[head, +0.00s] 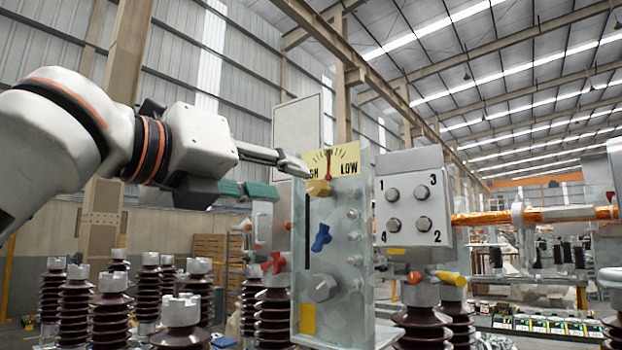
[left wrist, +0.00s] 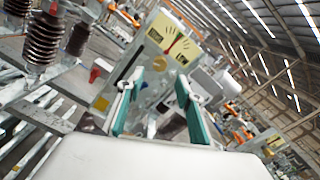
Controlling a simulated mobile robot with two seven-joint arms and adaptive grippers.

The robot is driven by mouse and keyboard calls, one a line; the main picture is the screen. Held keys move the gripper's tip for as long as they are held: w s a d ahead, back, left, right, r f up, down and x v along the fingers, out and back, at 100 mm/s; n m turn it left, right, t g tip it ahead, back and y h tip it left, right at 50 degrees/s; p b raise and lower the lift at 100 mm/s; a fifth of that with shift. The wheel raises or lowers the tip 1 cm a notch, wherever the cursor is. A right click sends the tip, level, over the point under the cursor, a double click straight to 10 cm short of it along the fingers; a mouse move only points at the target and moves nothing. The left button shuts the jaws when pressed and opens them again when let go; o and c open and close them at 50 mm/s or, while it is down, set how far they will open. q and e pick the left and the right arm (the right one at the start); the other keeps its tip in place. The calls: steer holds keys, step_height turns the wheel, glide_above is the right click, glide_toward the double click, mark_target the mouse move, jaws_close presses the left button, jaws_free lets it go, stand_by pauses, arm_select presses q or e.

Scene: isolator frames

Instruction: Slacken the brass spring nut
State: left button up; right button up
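A brass-coloured nut (head: 318,188) sits on the front of an upright grey panel (head: 340,272), just under a yellow HIGH/LOW gauge (head: 348,162). The gauge needle stands about upright. My left gripper (head: 283,180) is at the left of the nut, its fingers apart and pointing toward the panel, with nothing seen between them. One fingertip overlaps the gauge's left edge in the picture. In the left wrist view the open teal-padded fingers (left wrist: 157,98) frame the panel, and the gauge (left wrist: 174,42) shows tilted beyond them. My right gripper is not in view.
Below the nut are a blue handle (head: 321,237) and a grey knob (head: 322,288); a red handle (head: 273,263) is at the left. A numbered plate with bolts (head: 411,209) stands at the right. Several brown insulators (head: 180,318) stand below my left arm.

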mark_target(313, 186)
arm_select(q)
steer(key=shift+m, duration=0.8)
steer(key=p+x, duration=0.1)
steer(key=x, duration=0.6)
steer(key=shift+w+d+r+p, duration=0.1)
steer(key=shift+w+r+p, duration=0.1)
steer(key=shift+p, duration=0.15)
steer(key=shift+w+d+f, duration=0.1)
steer(key=shift+w+d, duration=0.1)
steer(key=shift+w, duration=0.15)
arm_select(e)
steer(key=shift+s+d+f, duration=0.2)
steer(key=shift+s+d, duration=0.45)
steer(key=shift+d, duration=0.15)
arm_select(q)
steer(key=shift+c, duration=0.3)
jaws_close()
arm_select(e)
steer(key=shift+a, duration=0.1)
